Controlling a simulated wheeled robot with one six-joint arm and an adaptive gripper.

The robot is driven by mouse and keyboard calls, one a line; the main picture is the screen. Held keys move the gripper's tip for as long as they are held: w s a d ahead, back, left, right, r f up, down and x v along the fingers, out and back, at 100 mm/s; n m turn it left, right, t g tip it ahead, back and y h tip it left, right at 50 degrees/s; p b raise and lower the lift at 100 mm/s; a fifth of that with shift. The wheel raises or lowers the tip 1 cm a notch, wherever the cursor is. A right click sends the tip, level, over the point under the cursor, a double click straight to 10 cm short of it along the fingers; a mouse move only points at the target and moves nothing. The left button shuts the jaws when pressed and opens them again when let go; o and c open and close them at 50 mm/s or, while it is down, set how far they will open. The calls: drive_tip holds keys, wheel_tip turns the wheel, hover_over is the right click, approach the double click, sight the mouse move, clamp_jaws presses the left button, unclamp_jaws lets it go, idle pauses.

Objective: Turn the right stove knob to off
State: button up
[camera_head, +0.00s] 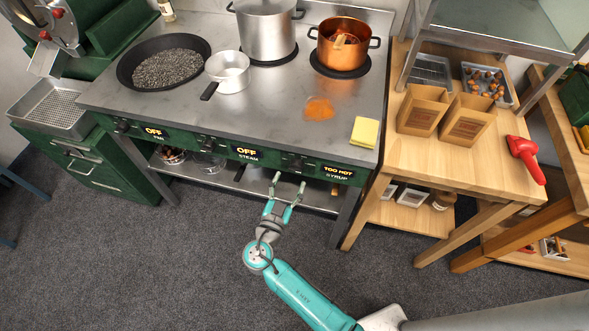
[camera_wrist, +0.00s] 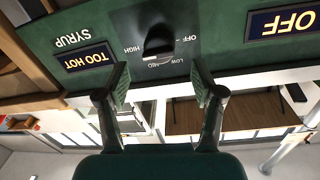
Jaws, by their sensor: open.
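The right stove knob (camera_head: 297,163) is a dark knob on the green front panel, left of the display (camera_head: 338,171) reading "TOO HOT" above "SYRUP". In the wrist view, which is upside down, the knob (camera_wrist: 157,42) is surrounded by OFF, LOW, MED and HIGH marks. Its exact pointing direction is hard to tell. My gripper (camera_head: 288,183) is open and empty just in front of and below the knob. In the wrist view its fingertips (camera_wrist: 161,80) are spread to either side of the knob's line, apart from it.
A copper pot (camera_head: 342,47) stands on the right burner, a steel pot (camera_head: 265,30) on the middle one. A black pan (camera_head: 165,62) is at left. Other displays (camera_head: 246,152) read OFF. A yellow sponge (camera_head: 365,132) lies near the stove's front edge. A shelf (camera_head: 320,201) runs below.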

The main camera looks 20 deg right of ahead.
sight(294, 171)
drive_tip(key=shift+x, duration=2.6)
drive_tip(key=c, duration=1.1)
